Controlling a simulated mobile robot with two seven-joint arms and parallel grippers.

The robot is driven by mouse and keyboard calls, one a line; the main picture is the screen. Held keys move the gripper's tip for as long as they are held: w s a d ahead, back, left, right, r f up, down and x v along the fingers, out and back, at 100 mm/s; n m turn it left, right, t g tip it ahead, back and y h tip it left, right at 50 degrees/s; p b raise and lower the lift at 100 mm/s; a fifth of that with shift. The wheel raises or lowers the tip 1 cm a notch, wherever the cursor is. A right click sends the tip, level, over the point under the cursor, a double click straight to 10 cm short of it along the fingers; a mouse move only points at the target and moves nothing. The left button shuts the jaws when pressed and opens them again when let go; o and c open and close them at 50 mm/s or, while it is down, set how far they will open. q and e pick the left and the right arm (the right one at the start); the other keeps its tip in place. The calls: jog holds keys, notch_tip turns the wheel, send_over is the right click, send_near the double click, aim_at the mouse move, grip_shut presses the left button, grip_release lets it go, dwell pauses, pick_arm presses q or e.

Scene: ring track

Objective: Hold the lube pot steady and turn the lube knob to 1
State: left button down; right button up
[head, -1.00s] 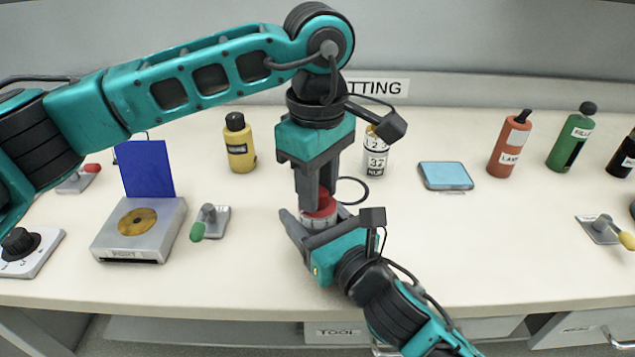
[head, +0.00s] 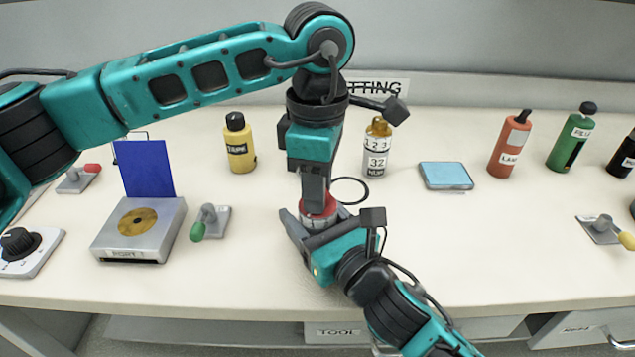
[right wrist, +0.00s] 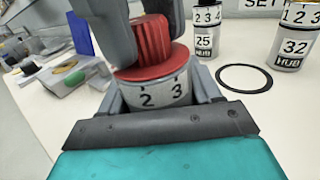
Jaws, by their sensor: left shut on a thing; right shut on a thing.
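The lube pot is a pale, short cylinder with a red ridged knob on top; in the right wrist view the pot (right wrist: 158,92) shows the digits 2 and 3 and a small dark mark above the 2. It stands upright on the bench. My right gripper (head: 318,221) is shut around the pot from the front right, a finger on each side. My left gripper (head: 317,196) points straight down and is shut on the red knob (right wrist: 152,45). In the head view, the left gripper hides much of the knob. The 1 is not visible.
Behind the pot are a black ring (head: 350,191) and a hub bottle marked 32 (head: 376,150); another marked 25 (right wrist: 204,38) shows in the right wrist view. A green-tipped lever (head: 208,220) and grey box (head: 140,228) stand left.

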pick_arm(q)
jog(key=shift+n, duration=1.2)
jog(key=c, duration=0.8)
grip_release()
notch_tip(320, 180, up, 12)
